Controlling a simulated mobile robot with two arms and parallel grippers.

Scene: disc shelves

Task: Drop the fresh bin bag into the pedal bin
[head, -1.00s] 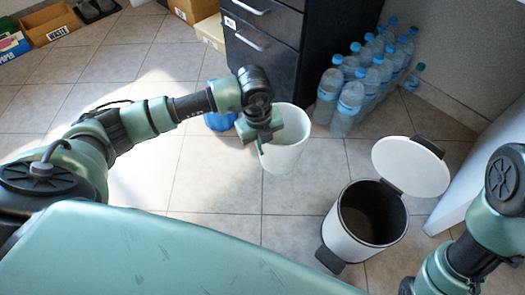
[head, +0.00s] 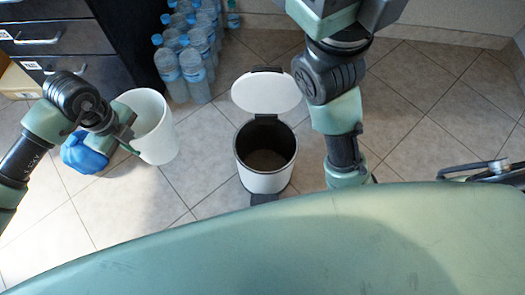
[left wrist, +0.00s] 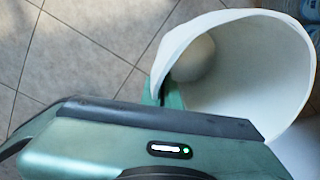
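The white pedal bin (head: 264,178) stands on the tiled floor in the middle of the head view. Its lid (head: 267,92) is up, and its dark inside shows no bag. A blue, rounded, crumpled-looking thing (head: 84,155) lies at the left, partly behind my left arm; I cannot tell if it is the bin bag. My left gripper (head: 128,142) is at the rim of a white open bin (head: 155,128). In the left wrist view its fingers (left wrist: 168,92) pinch that rim. My right arm rises at the right; its gripper is out of view.
Several water bottles (head: 195,65) stand behind the bins, beside a dark drawer cabinet (head: 65,45). The floor between the white open bin and the pedal bin is clear. A wall runs along the back.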

